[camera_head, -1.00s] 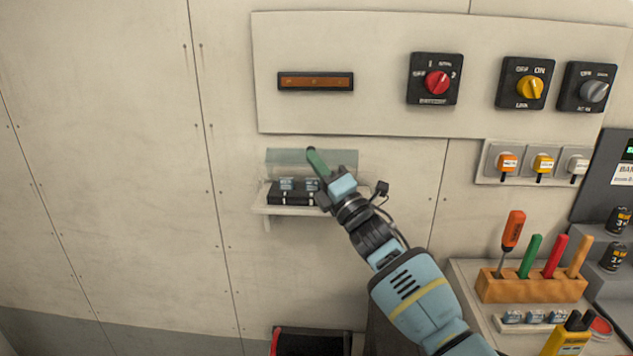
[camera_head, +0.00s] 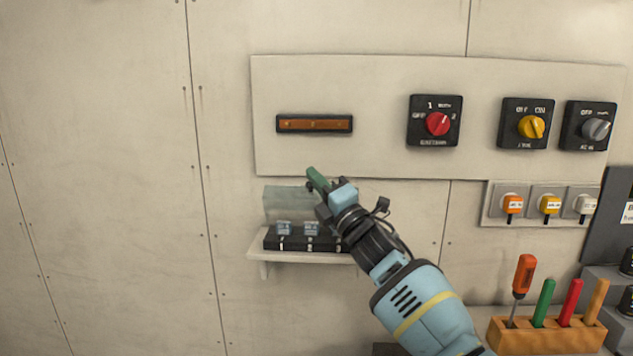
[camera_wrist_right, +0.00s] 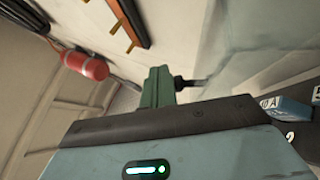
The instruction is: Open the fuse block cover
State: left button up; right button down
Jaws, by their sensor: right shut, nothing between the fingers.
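The fuse block (camera_head: 290,243) is a black strip with blue fuses on a white wall shelf. Its clear, greenish cover (camera_head: 284,203) stands raised above it, against the wall side. My right gripper (camera_head: 314,176) is shut and empty, its green fingers at the cover's upper edge. Its arm hides the right part of the cover and block. The right wrist view shows the green fingers (camera_wrist_right: 158,88) beside a small dark knob (camera_wrist_right: 184,82), with the clear cover (camera_wrist_right: 255,45) to the right and a blue fuse (camera_wrist_right: 286,108) below. Contact with the cover is unclear. My left gripper is out of view.
A wall panel above holds a copper bar (camera_head: 314,124) and a red rotary switch (camera_head: 437,122), with further switches to the right. A wooden tool rack (camera_head: 545,336) stands lower right. The wall left of the shelf (camera_head: 264,257) is clear.

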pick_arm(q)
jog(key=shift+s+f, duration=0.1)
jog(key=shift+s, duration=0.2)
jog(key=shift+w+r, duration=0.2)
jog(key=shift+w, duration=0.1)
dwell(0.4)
